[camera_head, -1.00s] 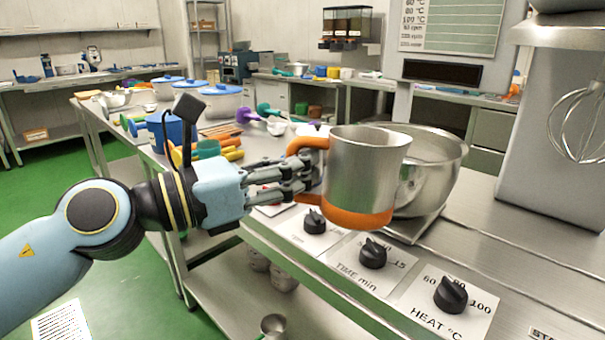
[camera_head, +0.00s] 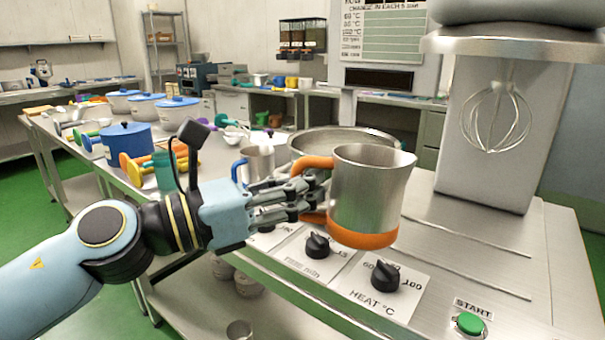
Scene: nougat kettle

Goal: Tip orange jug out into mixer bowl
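The orange jug (camera_head: 370,192) is a steel jug with an orange handle and orange base band. My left gripper (camera_head: 308,195) is shut on its handle and holds it nearly upright above the front of the mixer's panel. The mixer bowl (camera_head: 342,139) is a wide steel bowl behind the jug, which hides part of it. The jug's inside is barely visible, so its contents cannot be told. My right gripper is not in view.
The mixer's steel column (camera_head: 495,135) and whisk (camera_head: 495,122) stand at the right. Below the jug are a heat knob (camera_head: 385,277) and green start button (camera_head: 469,323). A blue-handled jug (camera_head: 258,163) stands behind my gripper. Blue-lidded pots line the left table.

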